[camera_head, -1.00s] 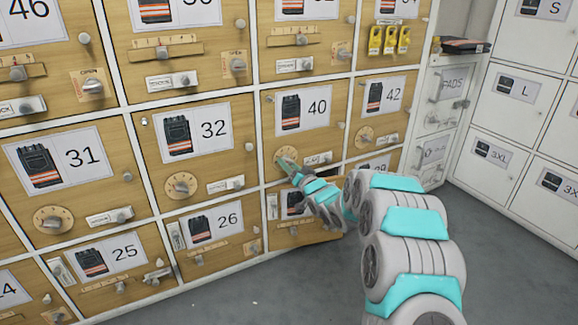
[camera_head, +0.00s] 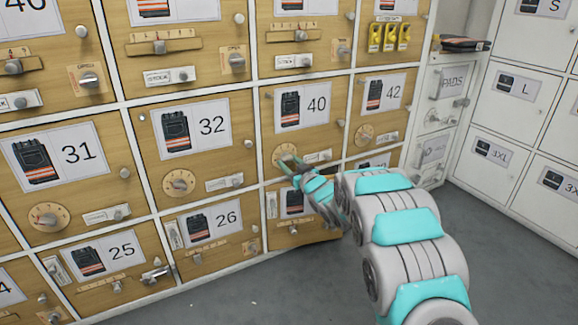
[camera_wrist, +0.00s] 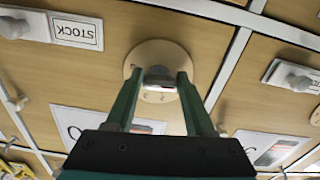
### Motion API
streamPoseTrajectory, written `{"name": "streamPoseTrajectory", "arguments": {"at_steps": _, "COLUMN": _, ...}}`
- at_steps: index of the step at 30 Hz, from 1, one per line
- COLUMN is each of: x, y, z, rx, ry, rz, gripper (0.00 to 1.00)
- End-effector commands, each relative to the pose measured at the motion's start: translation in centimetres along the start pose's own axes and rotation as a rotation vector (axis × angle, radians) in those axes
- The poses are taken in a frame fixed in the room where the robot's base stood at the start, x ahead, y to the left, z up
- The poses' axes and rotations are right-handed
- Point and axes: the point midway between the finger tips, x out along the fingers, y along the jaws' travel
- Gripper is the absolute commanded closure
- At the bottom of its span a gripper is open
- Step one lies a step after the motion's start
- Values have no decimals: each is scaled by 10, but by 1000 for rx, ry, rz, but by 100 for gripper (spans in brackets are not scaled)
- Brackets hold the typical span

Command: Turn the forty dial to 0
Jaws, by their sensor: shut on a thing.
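The forty dial (camera_head: 283,150) is a round wooden disc with a grey knob, low on the door whose card reads 40 (camera_head: 303,106). My gripper (camera_head: 290,160) is at this dial and covers part of it. In the wrist view, the two green fingers of my gripper (camera_wrist: 159,82) reach up to the disc (camera_wrist: 158,53) and are shut on the grey dial knob (camera_wrist: 158,72) from both sides. The knob's setting cannot be read.
A stock plate (camera_head: 318,156) sits right of the dial, and it also shows in the wrist view (camera_wrist: 76,31). Other dials are on doors 32 (camera_head: 179,183) and 31 (camera_head: 48,217). Below is a slightly projecting door (camera_head: 308,236). Grey floor (camera_head: 250,290) is clear.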

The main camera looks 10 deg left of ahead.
Motion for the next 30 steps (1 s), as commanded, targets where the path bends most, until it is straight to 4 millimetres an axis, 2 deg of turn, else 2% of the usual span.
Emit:
{"name": "streamPoseTrajectory", "arguments": {"at_steps": 7, "x": 0, "y": 1, "z": 0, "rx": -74, "ry": 1, "rz": 1, "gripper": 100}}
{"name": "streamPoseTrajectory", "arguments": {"at_steps": 21, "x": 0, "y": 1, "z": -1, "rx": -89, "ry": 2, "rz": 1, "gripper": 100}}
{"name": "streamPoseTrajectory", "arguments": {"at_steps": 22, "x": 0, "y": 1, "z": -1, "rx": -89, "ry": 2, "rz": 1, "gripper": 45}}
{"name": "streamPoseTrajectory", "arguments": {"at_steps": 30, "x": 0, "y": 1, "z": -1, "rx": -88, "ry": 1, "rz": 0, "gripper": 16}}
